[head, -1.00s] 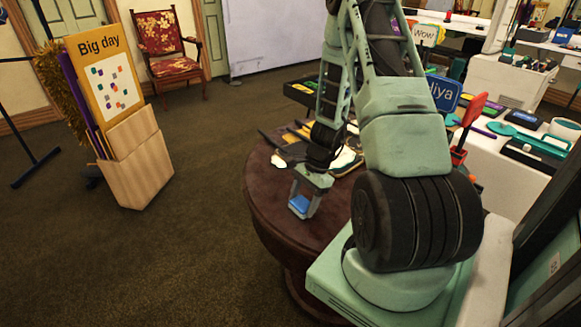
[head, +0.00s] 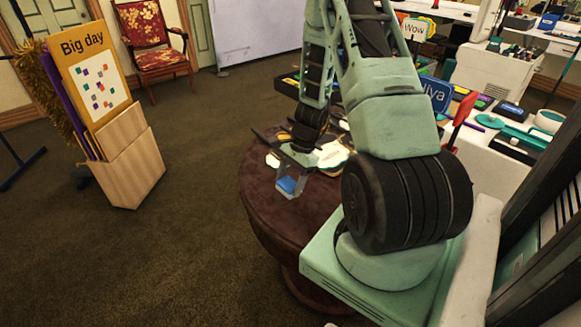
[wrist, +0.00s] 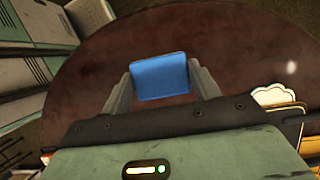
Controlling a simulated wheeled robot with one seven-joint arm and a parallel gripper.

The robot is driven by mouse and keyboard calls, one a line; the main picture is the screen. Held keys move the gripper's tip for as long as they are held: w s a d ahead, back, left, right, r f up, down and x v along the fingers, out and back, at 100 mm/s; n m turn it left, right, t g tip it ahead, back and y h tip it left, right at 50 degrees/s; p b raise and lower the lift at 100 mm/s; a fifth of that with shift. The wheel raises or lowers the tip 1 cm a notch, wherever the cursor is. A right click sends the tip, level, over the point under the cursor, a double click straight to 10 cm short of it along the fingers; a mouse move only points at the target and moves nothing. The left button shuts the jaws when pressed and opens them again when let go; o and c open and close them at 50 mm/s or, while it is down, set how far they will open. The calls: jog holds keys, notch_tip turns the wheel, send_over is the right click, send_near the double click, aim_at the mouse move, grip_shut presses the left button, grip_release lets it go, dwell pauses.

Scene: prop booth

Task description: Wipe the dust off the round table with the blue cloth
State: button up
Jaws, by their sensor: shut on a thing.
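The round table (head: 262,205) has a dark reddish-brown top and stands left of my arm's base. The blue cloth (head: 288,184) is a small blue block-like pad. My gripper (head: 289,185) is shut on it over the near left part of the tabletop. In the wrist view the cloth (wrist: 160,76) sits between the two fingers of my gripper (wrist: 161,82), above the table (wrist: 235,50). I cannot tell whether the cloth touches the top. A small pale spot (wrist: 291,67) shows on the table; I cannot tell if it is dust.
Paper props (head: 333,157) lie at the table's far side, partly behind my arm. A wooden stand with a "Big day" sign (head: 88,75) stands on the floor at left. A red armchair (head: 150,40) is at the back. A cluttered white counter (head: 510,170) is at right.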

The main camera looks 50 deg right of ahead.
jog(key=shift+r+p, duration=1.05)
jog(key=shift+r, duration=0.5)
jog(key=shift+f, duration=0.1)
